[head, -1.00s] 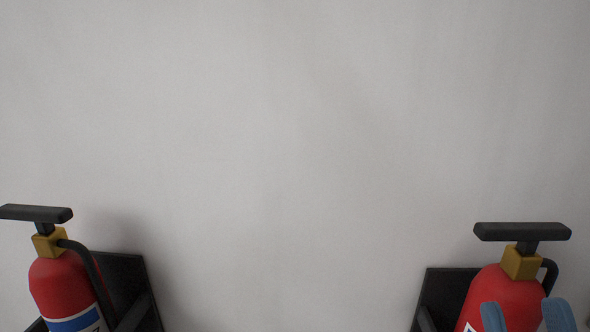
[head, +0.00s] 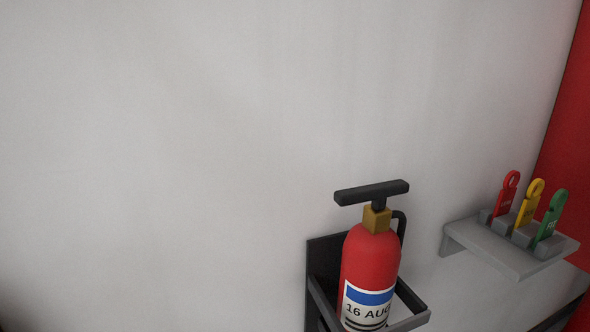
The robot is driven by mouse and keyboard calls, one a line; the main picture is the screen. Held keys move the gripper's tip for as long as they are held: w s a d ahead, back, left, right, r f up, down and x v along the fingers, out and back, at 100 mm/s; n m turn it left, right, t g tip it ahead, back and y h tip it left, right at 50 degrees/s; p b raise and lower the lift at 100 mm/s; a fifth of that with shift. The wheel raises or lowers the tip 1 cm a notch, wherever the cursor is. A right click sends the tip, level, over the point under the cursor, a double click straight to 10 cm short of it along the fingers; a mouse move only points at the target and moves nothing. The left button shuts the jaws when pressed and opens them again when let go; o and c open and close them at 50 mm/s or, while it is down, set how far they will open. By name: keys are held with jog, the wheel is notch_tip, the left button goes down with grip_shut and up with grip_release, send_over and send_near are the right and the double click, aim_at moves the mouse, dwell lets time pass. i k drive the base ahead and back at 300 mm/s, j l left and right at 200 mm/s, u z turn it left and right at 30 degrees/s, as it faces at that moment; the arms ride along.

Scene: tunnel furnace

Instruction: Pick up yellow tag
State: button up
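The yellow tag (head: 528,204) stands upright in a grey holder on a small grey wall shelf (head: 500,250) at the right of the head view. It has a ring-shaped top and sits between a red tag (head: 506,194) on its left and a green tag (head: 551,215) on its right. The lower ends of the tags are hidden in their holders. My gripper is not in view now.
A red fire extinguisher (head: 369,268) with a black handle stands in a black wall bracket (head: 323,262), left of the shelf. A red surface (head: 572,150) borders the right edge. The pale wall (head: 160,150) is bare on the left.

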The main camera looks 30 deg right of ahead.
aim_at(529, 205)
jog(key=z, duration=1)
jog(key=k+j+z, duration=0.2)
jog(key=j+z, duration=0.15)
jog(key=k+j+z, duration=0.3)
jog(key=j, duration=0.25)
